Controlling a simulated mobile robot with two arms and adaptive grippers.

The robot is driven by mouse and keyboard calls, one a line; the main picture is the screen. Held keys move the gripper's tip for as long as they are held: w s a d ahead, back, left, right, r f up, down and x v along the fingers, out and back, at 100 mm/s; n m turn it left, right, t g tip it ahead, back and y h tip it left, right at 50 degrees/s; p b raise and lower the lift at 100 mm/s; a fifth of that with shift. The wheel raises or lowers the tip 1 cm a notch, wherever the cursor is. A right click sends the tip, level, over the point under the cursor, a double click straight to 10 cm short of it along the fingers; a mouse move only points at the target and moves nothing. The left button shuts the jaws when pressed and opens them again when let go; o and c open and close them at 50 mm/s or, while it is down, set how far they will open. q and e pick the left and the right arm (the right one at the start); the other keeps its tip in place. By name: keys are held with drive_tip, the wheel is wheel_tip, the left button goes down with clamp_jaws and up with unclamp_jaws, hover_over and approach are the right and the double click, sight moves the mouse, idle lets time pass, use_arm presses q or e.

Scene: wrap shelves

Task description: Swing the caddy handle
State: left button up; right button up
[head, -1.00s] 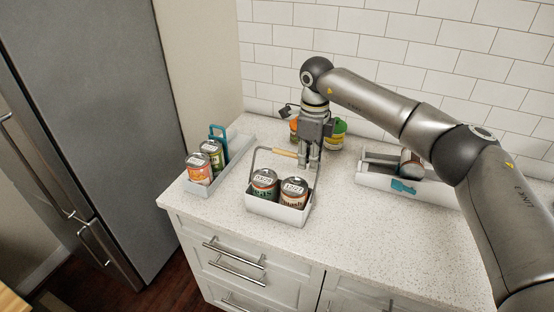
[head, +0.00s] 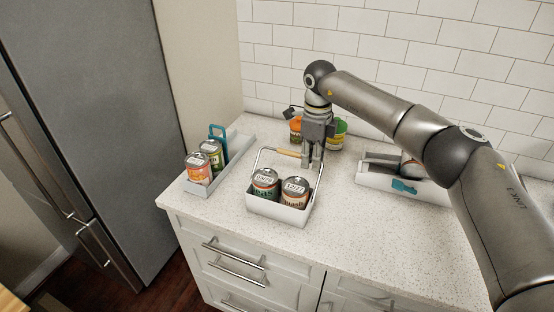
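The caddy (head: 278,211) is a small white open box in the middle of the counter, holding two cans. Its thin grey handle stands raised above the box, with a light wooden grip (head: 289,153) across the top. My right gripper (head: 311,166) points down at the right end of the handle, behind the cans. Its fingers overlap the handle's right side in the view. I cannot tell whether they touch or clasp it. My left gripper is not in view.
A grey tray (head: 231,160) with two cans and a blue-handled item stands left. Orange and green-yellow containers (head: 338,136) stand behind my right gripper. A white caddy (head: 372,180) with a teal part sits right. The counter's front right is clear.

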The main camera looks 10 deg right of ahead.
drive_tip(key=shift+w+d+f, duration=0.15)
idle(0.3)
drive_tip(key=shift+w+d+f+b, duration=0.3)
drive_tip(key=shift+w+d+f, duration=0.1)
drive_tip(key=shift+f, duration=0.2)
drive_tip(key=o, duration=0.4)
drive_tip(key=shift+s, duration=0.1)
drive_tip(key=shift+r, duration=0.15)
wheel_tip(320, 180, up, 7)
drive_tip(key=p, duration=0.4)
drive_tip(key=shift+p, duration=0.4)
drive_tip(key=shift+f, duration=0.2)
